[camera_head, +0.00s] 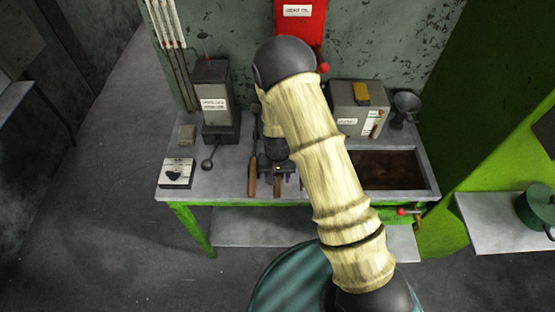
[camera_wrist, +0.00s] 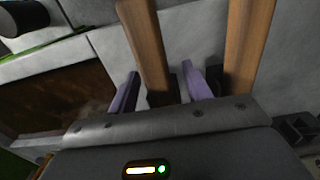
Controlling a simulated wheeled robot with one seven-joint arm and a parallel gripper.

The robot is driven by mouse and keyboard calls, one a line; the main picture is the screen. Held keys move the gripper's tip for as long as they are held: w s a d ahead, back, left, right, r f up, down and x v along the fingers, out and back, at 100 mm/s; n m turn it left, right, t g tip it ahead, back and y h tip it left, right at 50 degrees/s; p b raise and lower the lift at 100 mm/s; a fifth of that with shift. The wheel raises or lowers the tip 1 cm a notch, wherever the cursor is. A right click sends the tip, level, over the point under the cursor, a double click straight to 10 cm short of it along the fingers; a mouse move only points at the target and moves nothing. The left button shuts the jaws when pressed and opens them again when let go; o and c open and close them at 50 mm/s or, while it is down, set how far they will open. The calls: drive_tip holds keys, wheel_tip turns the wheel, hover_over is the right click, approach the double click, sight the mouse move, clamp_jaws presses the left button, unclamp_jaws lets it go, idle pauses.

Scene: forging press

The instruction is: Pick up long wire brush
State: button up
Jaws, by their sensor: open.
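Two long wooden handles lie side by side on the grey bench; the bristles are not visible, so I cannot tell which is the long wire brush. In the head view, one handle (camera_head: 252,177) is left of my gripper (camera_head: 276,165) and the other handle (camera_head: 278,186) is just in front of it. In the wrist view, my gripper (camera_wrist: 158,82) is open, its purple fingers on either side of one wooden handle (camera_wrist: 147,42). The second handle (camera_wrist: 250,45) lies outside the right finger.
The bench (camera_head: 220,185) holds a dark press-like block (camera_head: 213,100) at left, a grey box (camera_head: 357,110) behind, and a sunken brown trough (camera_head: 390,168) at right. A small white box (camera_head: 177,173) stands at the front left corner. A red cabinet (camera_head: 300,20) hangs above.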

clamp_jaws()
drive_tip(key=shift+r, duration=0.15)
wheel_tip(320, 180, up, 10)
drive_tip(key=shift+f+b, duration=0.1)
drive_tip(key=shift+b, duration=0.95)
